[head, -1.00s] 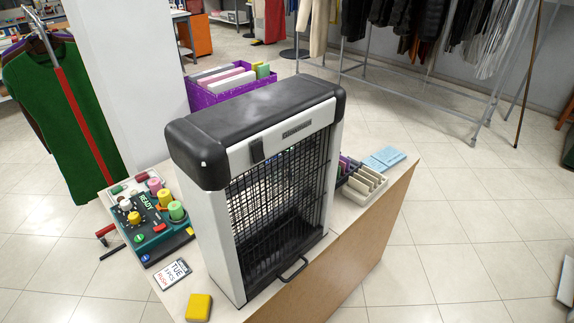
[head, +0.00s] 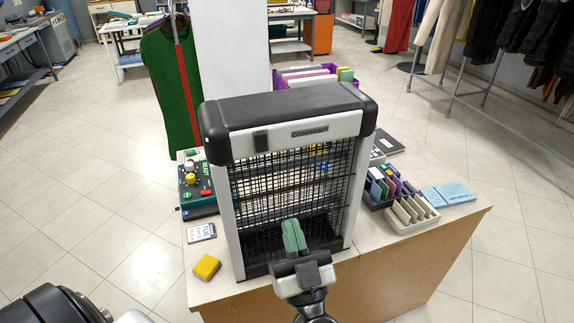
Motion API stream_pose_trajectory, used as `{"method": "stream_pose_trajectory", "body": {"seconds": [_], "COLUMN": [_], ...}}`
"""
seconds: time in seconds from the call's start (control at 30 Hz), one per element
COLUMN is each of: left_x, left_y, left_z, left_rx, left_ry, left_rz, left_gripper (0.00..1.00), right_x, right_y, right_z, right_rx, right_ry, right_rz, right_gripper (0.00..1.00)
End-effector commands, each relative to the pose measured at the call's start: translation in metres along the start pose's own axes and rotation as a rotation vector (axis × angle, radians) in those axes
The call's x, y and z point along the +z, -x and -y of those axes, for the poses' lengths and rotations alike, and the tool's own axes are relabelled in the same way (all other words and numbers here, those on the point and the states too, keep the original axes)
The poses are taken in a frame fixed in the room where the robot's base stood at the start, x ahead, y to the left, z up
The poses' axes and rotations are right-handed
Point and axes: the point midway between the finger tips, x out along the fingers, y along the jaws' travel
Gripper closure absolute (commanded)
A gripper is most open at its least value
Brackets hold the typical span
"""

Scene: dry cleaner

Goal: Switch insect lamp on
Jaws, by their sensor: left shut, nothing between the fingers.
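The insect lamp (head: 290,105) stands upright on the counter, with a black top, pale frame and dark wire grille. A small black switch (head: 260,141) sits on the pale strip at its upper left front, beside the "Glowmaxn"-like label. I cannot tell the switch's position, and no glow shows behind the grille. My left gripper (head: 293,236) is shut and empty, its green fingertips in front of the lower grille, below and right of the switch. I cannot tell whether it touches the grille. My right gripper is out of view.
The wooden counter (head: 400,285) carries a yellow block (head: 206,267), a tag card (head: 201,233), a button panel (head: 196,190), a divided tray (head: 412,216) and blue cards (head: 448,194). A purple box (head: 354,84) stands behind. Open tiled floor lies left and right.

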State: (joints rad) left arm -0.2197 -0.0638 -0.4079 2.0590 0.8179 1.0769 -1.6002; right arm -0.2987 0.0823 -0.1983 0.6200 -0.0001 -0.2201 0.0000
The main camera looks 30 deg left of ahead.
Motion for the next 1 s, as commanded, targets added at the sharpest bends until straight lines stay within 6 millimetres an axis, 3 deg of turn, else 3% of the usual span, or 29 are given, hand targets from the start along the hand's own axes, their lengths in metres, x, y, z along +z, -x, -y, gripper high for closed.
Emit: {"method": "stream_pose_trajectory", "body": {"seconds": [0.37,0.53,1.0], "left_x": [-0.004,-0.006,-0.008], "left_y": [-0.003,-0.014,-0.108], "left_z": [0.005,0.005,0.007], "left_rx": [-0.025,-0.025,-0.023], "left_ry": [-0.001,-0.001,-0.003], "left_rz": [0.004,0.002,-0.001], "left_gripper": [1.00,1.00,1.00], "right_x": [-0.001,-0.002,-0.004], "right_y": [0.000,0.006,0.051], "right_z": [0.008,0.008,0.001], "right_rx": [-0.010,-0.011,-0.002], "right_ry": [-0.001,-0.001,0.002], "right_rz": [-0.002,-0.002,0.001], "right_gripper": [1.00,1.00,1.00]}}
